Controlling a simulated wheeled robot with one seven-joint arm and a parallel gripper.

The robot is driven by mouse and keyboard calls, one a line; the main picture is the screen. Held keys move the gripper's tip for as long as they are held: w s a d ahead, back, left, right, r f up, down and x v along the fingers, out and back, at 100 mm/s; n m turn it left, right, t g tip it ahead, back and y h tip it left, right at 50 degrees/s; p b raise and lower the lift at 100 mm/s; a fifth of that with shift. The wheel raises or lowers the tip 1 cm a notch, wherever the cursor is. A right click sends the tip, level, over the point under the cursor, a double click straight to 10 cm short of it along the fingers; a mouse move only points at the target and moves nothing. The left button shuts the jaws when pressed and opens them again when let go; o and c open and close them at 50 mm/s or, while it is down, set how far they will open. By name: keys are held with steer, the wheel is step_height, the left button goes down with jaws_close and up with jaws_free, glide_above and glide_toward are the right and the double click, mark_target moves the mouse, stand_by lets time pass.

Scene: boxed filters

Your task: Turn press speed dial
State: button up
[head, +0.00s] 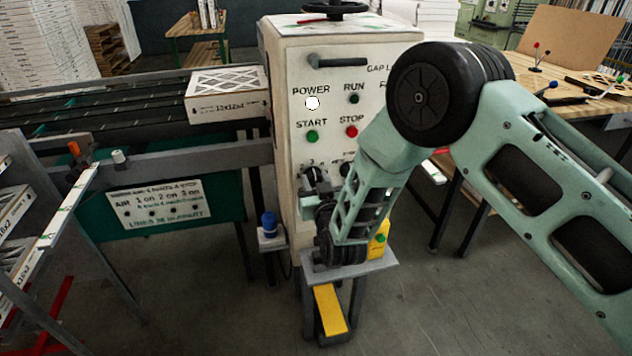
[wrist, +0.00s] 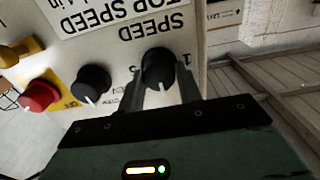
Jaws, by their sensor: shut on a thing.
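The press speed dial (wrist: 158,64) is a black round knob on the cream panel of the press (head: 290,90). In the wrist view, where the panel lettering is upside down, the word SPEED stands just above it. Its white pointer mark points down in that view, towards my gripper. My gripper (wrist: 161,78) is shut on the dial, one finger on each side.
Above in the head view are the START button (head: 312,135), STOP button (head: 351,131) and a bar handle (head: 338,62). A boxed filter (head: 228,92) lies on the conveyor at left.

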steer(key=n+b, duration=0.4)
steer(key=shift+a+f, duration=0.1)
steer(key=shift+a, duration=0.05)
steer(key=n+b, duration=0.2)
steer(key=n, duration=0.2)
steer(key=shift+n+b, duration=0.3)
stand_by(0.4)
steer(key=o, duration=0.9)
steer(key=shift+o, duration=0.2)
steer(key=shift+s, duration=0.15)
